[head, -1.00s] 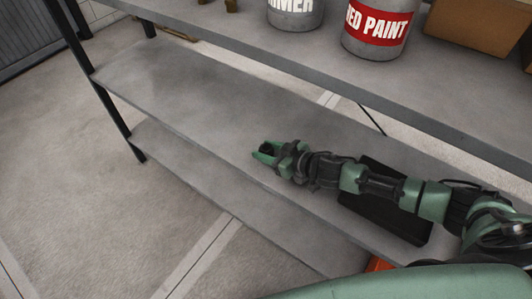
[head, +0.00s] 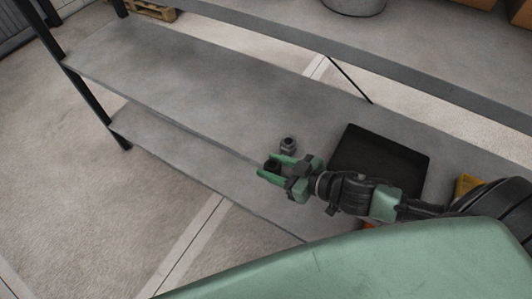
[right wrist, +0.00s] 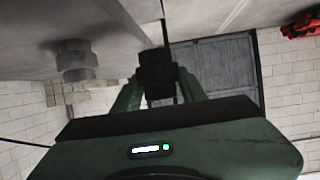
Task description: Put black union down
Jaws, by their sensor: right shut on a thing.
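My right gripper (head: 268,170) is shut on the black union (head: 271,164) near the front edge of the shelf (head: 210,85). The small black union also shows between the green fingers in the right wrist view (right wrist: 157,72). I cannot tell whether the union touches the shelf. A grey metal fitting (head: 288,144) stands on the shelf just behind the gripper. It also shows to the left of the fingers in the right wrist view (right wrist: 76,60). My left gripper is not in view.
A black tray (head: 378,163) lies on the shelf to the right, behind my right arm. A yellow object (head: 466,186) is partly hidden farther right. The shelf's left part is bare. An upper shelf (head: 400,82) edge runs above the back.

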